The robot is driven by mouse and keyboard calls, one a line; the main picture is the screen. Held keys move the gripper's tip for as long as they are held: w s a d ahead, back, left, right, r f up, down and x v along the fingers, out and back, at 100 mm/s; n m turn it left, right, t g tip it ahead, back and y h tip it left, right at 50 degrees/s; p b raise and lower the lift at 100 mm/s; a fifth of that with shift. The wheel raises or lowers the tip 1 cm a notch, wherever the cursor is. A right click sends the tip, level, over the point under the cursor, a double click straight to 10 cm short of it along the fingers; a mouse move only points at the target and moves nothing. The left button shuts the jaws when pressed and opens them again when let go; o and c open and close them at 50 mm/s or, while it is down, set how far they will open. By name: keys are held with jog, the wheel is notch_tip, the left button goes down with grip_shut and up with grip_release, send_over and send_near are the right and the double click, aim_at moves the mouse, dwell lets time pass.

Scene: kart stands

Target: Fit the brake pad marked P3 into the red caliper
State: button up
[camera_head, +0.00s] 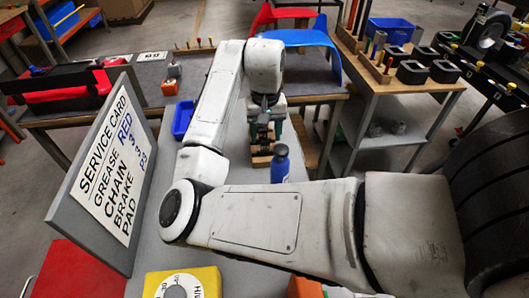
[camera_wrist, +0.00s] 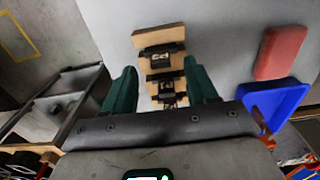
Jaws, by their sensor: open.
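In the wrist view my gripper (camera_wrist: 159,66) is open, with its green fingers apart on either side of a wooden rack (camera_wrist: 158,37). Dark pads (camera_wrist: 160,82) sit in the rack; pale marks show on them but are too small to read. I cannot tell which pad is P3. In the head view my gripper (camera_head: 265,133) is over the rack (camera_head: 262,159), partly hidden by my own arm. I cannot pick out the red caliper for certain in either view.
A blue bottle (camera_head: 280,164) stands close to the rack. A blue tray (camera_wrist: 274,103) and a red block (camera_wrist: 282,52) lie to the right in the wrist view. A service card board (camera_head: 112,170) stands left. A yellow dial box (camera_head: 185,283) sits at the front.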

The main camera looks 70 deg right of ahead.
aim_at(265, 142)
notch_tip(265, 142, down, 4)
jog(key=shift+w+d+f, duration=0.1)
grip_shut()
dwell(0.6)
